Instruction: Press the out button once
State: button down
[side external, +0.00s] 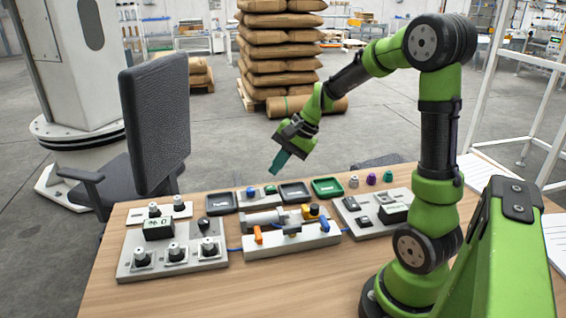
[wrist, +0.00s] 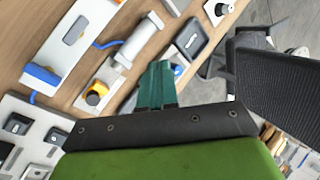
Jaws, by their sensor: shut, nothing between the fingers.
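No label reading "out" is legible, so I cannot tell which control is the out button. A small box between the trays carries a blue button (side external: 251,191) and a green button (side external: 270,189). A yellow unit with a dark top (side external: 311,211) stands behind the white lever panel; a yellow-orange round part with a dark centre (wrist: 96,93) shows in the wrist view. My gripper (side external: 279,163) has teal fingers, shut and empty, pointing down in the air above the back of the table. The fingers (wrist: 158,85) also show in the wrist view, apart from the controls.
The left panel (side external: 180,262) has knobs and a display. The white lever panel (side external: 290,240) has orange and blue levers, with a grey cylinder (side external: 264,220) behind it. The right panel (side external: 375,212) has switches. Trays (side external: 327,188) line the back. A chair (side external: 155,125) stands left.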

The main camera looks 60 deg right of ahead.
aim_at(274, 188)
jog(key=w+d+f+m+t, duration=0.2)
jog(key=w+d+m, duration=0.4)
jog(key=d, duration=0.3)
jog(key=shift+w+d+t+y, duration=0.15)
jog(key=shift+w+t+y, duration=0.3)
jog(key=shift+w, duration=0.3)
jog(key=shift+f, duration=0.15)
jog(key=shift+f, duration=4.3)
jog(key=shift+f, duration=0.1)
jog(key=shift+f, duration=0.35)
